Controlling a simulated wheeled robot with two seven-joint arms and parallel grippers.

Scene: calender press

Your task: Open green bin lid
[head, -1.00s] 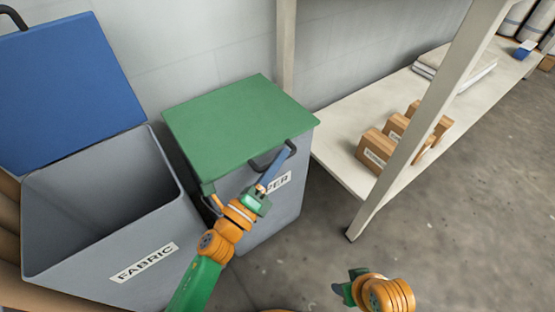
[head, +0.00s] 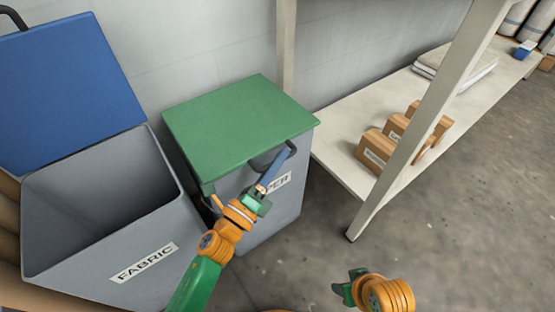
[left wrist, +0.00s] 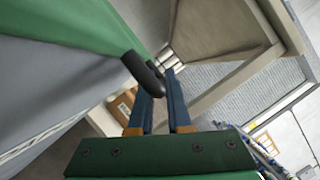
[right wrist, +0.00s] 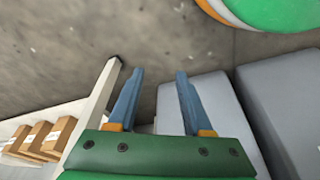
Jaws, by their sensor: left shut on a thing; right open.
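The green lid (head: 235,120) lies shut on a grey bin (head: 270,210) whose label is partly hidden by my gripper. A dark handle (head: 291,147) sticks out from the lid's front edge. My left gripper (head: 278,165) is shut on this handle from the front. In the left wrist view the blue fingers close around the end of the dark handle (left wrist: 142,72), beside the green lid (left wrist: 70,25). My right gripper (right wrist: 158,75) is open and empty, low over the floor; its fingers show at the lower middle of the head view (head: 345,287).
An open grey bin labelled FABRIC (head: 145,262) stands close on the left, its blue lid (head: 65,90) raised. A pale shelf (head: 340,160) with small cardboard boxes (head: 375,152) is on the right, its post near the green-lidded bin. The floor at right is clear.

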